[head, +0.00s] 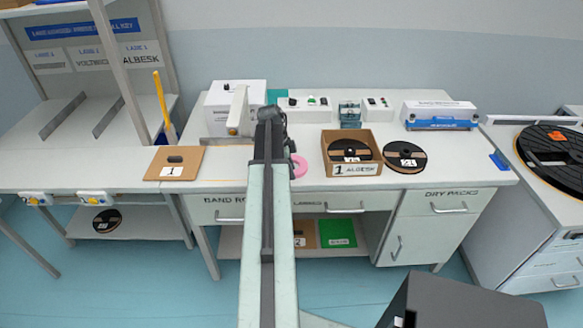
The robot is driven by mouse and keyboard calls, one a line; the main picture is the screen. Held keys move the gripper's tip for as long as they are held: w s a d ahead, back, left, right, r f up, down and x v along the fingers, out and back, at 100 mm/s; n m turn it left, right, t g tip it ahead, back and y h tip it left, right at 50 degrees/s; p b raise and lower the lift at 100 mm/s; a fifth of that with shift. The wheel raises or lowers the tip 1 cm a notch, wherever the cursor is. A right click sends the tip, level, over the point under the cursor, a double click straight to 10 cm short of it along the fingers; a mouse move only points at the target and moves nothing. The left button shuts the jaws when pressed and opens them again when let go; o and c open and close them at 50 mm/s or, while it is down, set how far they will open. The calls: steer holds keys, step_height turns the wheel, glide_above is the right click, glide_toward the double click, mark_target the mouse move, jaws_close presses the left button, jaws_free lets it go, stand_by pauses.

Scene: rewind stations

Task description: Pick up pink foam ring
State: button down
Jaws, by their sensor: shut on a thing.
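The pink foam ring (300,166) shows in the head view just right of my arm, at the middle of the workbench. My arm hides its left part. My gripper (291,150) is at the far end of my arm, small and partly hidden by the arm's own links. It is shut on the pink foam ring at its edge. I cannot tell whether the ring touches the bench top or is a little above it.
An open cardboard box (335,171) with a black reel stands right of the ring, and another black reel (404,157) lies beyond it. A brown board (174,164) lies left. A white box (221,106) and small devices (350,114) stand behind.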

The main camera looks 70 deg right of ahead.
steer(key=shift+r, duration=0.1)
steer(key=shift+r+p, duration=0.55)
steer(key=shift+p, duration=0.1)
steer(key=r+p, duration=0.2)
steer(key=shift+a+r+p, duration=0.4)
steer(key=w+a, duration=0.2)
steer(key=a, duration=1.3)
steer(key=shift+w+r+p, duration=0.3)
steer(key=shift+r+p, duration=0.15)
